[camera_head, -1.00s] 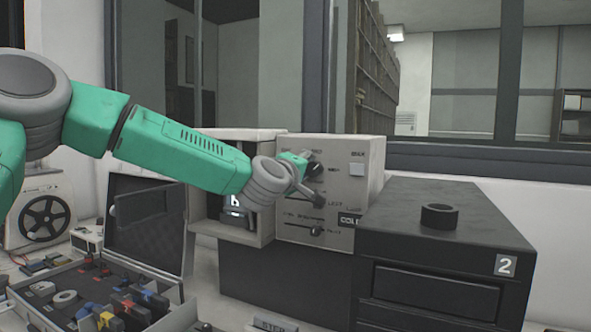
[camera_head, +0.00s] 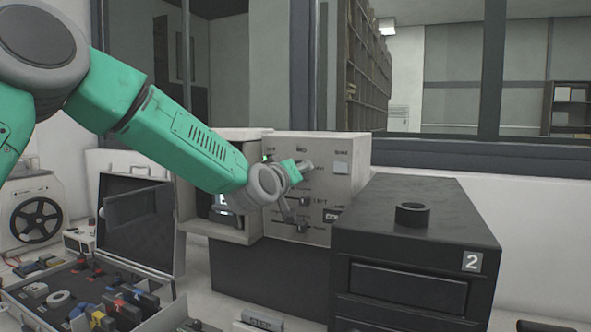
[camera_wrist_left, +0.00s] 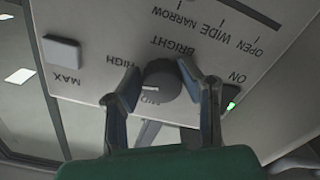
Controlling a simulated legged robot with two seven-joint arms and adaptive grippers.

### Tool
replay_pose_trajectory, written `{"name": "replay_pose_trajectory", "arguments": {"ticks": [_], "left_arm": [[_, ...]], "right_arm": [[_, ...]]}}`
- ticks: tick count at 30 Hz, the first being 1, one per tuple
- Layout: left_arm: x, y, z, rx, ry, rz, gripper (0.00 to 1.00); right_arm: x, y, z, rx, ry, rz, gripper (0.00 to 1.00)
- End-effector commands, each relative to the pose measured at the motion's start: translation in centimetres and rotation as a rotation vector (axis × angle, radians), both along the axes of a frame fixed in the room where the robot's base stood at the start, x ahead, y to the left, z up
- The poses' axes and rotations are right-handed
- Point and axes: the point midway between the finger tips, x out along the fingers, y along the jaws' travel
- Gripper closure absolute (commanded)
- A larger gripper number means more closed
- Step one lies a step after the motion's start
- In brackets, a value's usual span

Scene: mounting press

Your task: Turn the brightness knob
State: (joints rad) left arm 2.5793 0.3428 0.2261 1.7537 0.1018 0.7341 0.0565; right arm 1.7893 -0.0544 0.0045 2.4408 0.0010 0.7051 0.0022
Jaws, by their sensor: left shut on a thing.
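The brightness knob (camera_wrist_left: 163,84) is a round black knob with a pale mark, on the grey control panel (camera_wrist_left: 85,92), with the word BRIGHT printed beside it. In the left wrist view the two fingers of my left gripper (camera_wrist_left: 160,70) lie on either side of the knob and are shut on it. In the head view the left gripper (camera_head: 302,180) is at the front of the panel (camera_head: 325,150), and the gripper hides the knob. My right gripper is in neither view.
A pale square button (camera_head: 341,168) sits right of the gripper; a dark slider (camera_head: 304,201) is just below. A black cabinet (camera_head: 400,275) marked 2 stands to the right with a black ring (camera_head: 412,214) on top. An open case (camera_head: 80,300) of parts lies at front left.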

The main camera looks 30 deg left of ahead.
Motion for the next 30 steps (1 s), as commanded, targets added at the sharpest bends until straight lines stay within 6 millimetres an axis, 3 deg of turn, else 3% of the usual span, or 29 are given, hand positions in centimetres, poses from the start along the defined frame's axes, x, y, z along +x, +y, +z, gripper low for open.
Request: {"name": "replay_pose_trajectory", "arguments": {"ticks": [1, 14, 15, 17, 26, 30], "left_arm": [[-0.1, -0.6, -0.3, 0.009, 0.009, -0.016, 0.96], [-0.1, 0.1, 0.0, 0.015, 0.003, -0.007, 0.96], [-0.1, 0.1, 0.0, 0.014, 0.002, -0.006, 0.64], [-0.1, 0.2, 0.0, 0.013, 0.001, -0.005, 0.47], [-0.2, 0.6, 0.1, 0.010, -0.003, -0.002, 0.47], [-1.2, 0.5, 0.1, 0.010, -0.001, -0.003, 0.47]], "right_arm": [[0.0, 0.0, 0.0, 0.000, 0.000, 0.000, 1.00], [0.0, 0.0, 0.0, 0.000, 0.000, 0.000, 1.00], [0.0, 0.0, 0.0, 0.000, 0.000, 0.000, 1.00], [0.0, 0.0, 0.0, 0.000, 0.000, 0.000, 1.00], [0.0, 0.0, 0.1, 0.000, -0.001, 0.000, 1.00], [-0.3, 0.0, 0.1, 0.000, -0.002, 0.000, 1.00]]}}
